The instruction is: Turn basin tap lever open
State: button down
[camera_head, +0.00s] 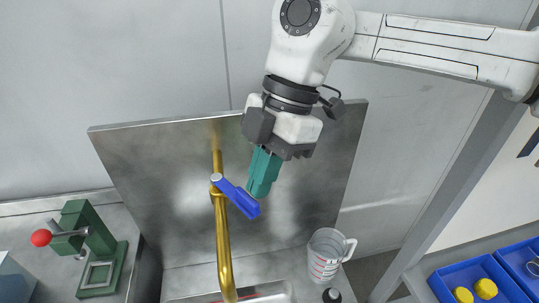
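The basin tap is a brass pipe (222,245) that rises in front of a grey metal splash panel. Its blue lever (238,197) sticks out from a brass joint on the pipe and slopes down to the right. My gripper (259,194) points down, with its teal fingertips just right of and slightly above the lever's free end. No gap shows between the fingers, and nothing is seen held in them. In this one view I cannot tell whether the fingers touch the lever or stand in front of or behind it.
A clear measuring jug (326,256) stands to the right, with a small dark-topped object (332,295) in front. A green press with a red knob (98,246) is at the left. Blue bins (446,288) holding yellow pieces are at the lower right. A grey post (449,180) stands right of the panel.

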aim_at(248, 212)
jog(key=shift+s+a+f+m+b, duration=0.1)
jog(key=shift+s+a+m+b, duration=0.15)
jog(key=shift+s+a, duration=0.35)
jog(key=shift+s+a+m+b, duration=0.15)
jog(key=shift+s+a+b, duration=0.15)
jog(key=shift+s, duration=0.35)
jog(key=shift+a, duration=0.1)
jog(key=shift+w+d, duration=0.2)
jog(key=shift+d, duration=0.15)
jog(key=w+d+r, duration=0.3)
jog(key=d+r, duration=0.3)
jog(key=r, duration=0.3)
jog(key=shift+r+b, duration=0.2)
jog(key=shift+b, duration=0.25)
